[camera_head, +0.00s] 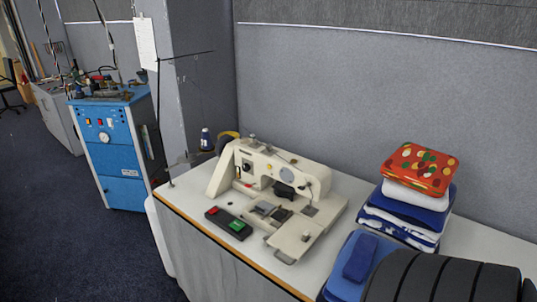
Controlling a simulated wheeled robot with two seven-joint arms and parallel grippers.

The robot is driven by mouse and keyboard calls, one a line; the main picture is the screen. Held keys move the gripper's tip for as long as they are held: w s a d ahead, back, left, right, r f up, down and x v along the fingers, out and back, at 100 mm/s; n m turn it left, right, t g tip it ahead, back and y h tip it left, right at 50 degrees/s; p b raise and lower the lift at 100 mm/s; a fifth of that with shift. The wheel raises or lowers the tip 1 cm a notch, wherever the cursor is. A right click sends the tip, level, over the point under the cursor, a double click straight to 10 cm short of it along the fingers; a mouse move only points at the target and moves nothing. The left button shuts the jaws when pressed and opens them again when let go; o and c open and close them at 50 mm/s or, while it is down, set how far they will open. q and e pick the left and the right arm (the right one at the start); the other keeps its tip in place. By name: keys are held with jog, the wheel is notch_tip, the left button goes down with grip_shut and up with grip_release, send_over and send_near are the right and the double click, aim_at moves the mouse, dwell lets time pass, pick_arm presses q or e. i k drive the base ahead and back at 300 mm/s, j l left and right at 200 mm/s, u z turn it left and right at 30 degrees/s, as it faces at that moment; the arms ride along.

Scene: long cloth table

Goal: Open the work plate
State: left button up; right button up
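A cream sewing machine (305,172) stands on the long table. Its flat cream work plate (296,236) lies at the front of the machine, below the needle head, roughly level with the table. A small grey handle-like edge (281,258) shows at the plate's front left. Dark and grey mechanism parts (272,211) show just left of the plate. I cannot tell from this view whether the plate is shifted from its seat.
A black switch box (229,224) with red and green buttons sits left of the plate. Folded cloths (405,210) are stacked at right, with blue cloth (350,265) in front. A blue cabinet (118,150) stands beyond the table's left end.

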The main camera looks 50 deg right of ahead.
aim_at(287, 240)
jog(key=z, duration=1.45)
